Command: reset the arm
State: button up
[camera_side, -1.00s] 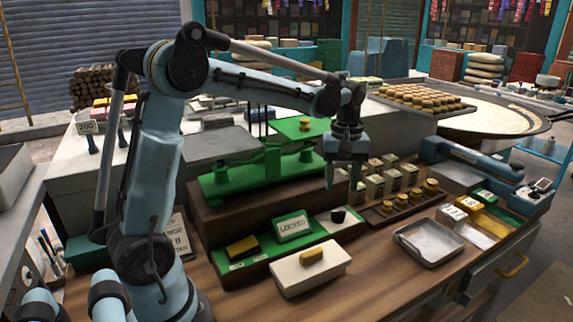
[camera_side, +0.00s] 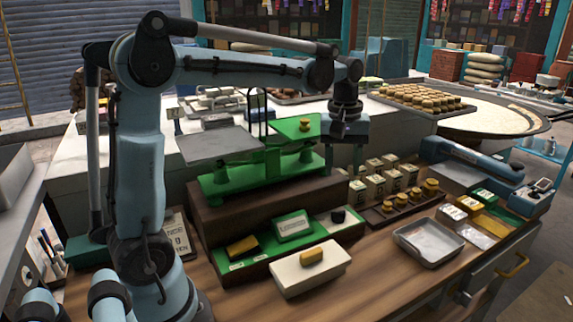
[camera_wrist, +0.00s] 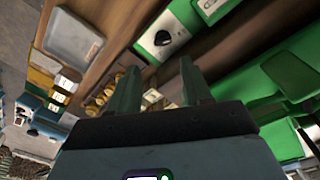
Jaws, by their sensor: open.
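My gripper (camera_side: 343,166) hangs pointing down above the work table, to the right of the green balance scale (camera_side: 262,170). It holds nothing. In the wrist view my gripper (camera_wrist: 158,80) shows two greenish fingers spread apart with no object between them. The small boxes with brown tops (camera_side: 385,180) stand below and to the right of it, apart from the fingers.
A green tray (camera_side: 262,262) and a white box with a yellow block (camera_side: 290,283) sit in front of the scale. A metal tray (camera_side: 428,241) lies to the right. Several brass weights (camera_side: 400,206) stand in a wooden rack. Bare wood shows along the front edge.

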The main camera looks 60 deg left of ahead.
jog(key=shift+s+d+f+m+t, duration=0.7)
jog(key=shift+s+d+m+t, duration=0.5)
jog(key=shift+s+m, duration=0.7)
jog(key=shift+s+d+f+m+t, duration=0.85)
jog(key=shift+s+d+m, duration=0.5)
jog(key=shift+s+m, duration=0.55)
jog(key=shift+s+d+f+m+t, duration=0.6)
jog(key=shift+s+d+m+t, duration=0.85)
jog(key=shift+s, duration=0.75)
jog(key=shift+a+g, duration=0.15)
jog(key=shift+g, duration=0.15)
